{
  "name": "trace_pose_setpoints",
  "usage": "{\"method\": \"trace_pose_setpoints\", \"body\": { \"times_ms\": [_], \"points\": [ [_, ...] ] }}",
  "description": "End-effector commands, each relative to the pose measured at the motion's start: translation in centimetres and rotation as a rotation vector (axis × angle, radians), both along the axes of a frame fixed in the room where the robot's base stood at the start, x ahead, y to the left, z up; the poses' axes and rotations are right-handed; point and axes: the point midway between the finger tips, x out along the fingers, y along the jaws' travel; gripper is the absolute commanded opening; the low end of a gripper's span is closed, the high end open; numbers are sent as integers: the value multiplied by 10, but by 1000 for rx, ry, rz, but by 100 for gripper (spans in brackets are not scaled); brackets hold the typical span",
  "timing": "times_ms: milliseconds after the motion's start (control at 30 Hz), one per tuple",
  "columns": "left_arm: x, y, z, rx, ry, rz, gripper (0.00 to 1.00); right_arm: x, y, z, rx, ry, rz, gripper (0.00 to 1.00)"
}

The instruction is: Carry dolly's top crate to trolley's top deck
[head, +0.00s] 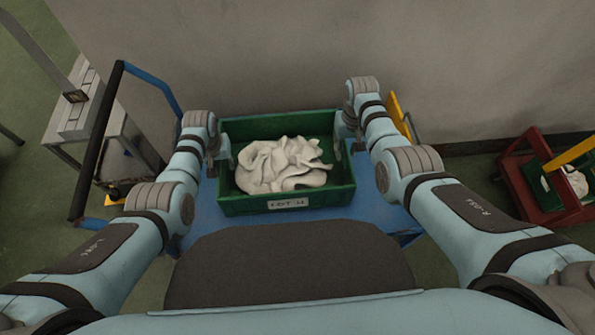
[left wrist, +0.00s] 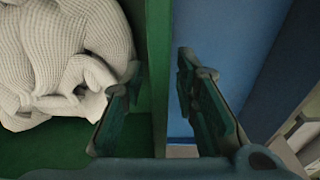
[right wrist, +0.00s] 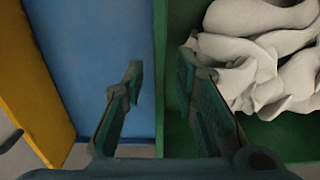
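A green crate (head: 230,205) full of white knitted socks (head: 280,165) is over the blue deck (head: 205,218) of a trolley and appears to rest on it. A label is on its near wall. My left gripper (head: 221,157) is at the crate's left wall; in the left wrist view its fingers (left wrist: 158,88) are apart, one on each side of the wall (left wrist: 159,60). My right gripper (head: 347,143) is at the right wall; in the right wrist view its open fingers (right wrist: 160,85) straddle that wall (right wrist: 160,50), with gaps visible.
A red dolly (head: 520,185) with another green crate (head: 545,190) and white socks stands at the far right. The trolley's blue and black handle (head: 98,140) rises at the left. A grey table (head: 85,120) stands behind it. A grey wall closes off the back.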

Motion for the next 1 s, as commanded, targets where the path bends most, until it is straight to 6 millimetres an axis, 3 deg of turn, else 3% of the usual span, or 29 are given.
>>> {"method": "trace_pose_setpoints", "body": {
  "times_ms": [167,400,500,667,767,1000],
  "points": [
    [-2,0,22,-1,-4,0,27,0,0,0,0,0,0,27],
    [-11,0,87,0,-3,0,27,0,0,0,0,0,0,27],
    [-13,0,106,1,0,0,27,0,0,0,0,0,0,27],
    [-15,0,116,0,2,0,27,1,0,7,0,-2,0,27],
    [-15,0,116,0,3,0,27,1,0,24,0,-4,0,27],
    [-15,0,116,0,2,0,27,1,0,92,0,-5,0,27]
  ]
}}
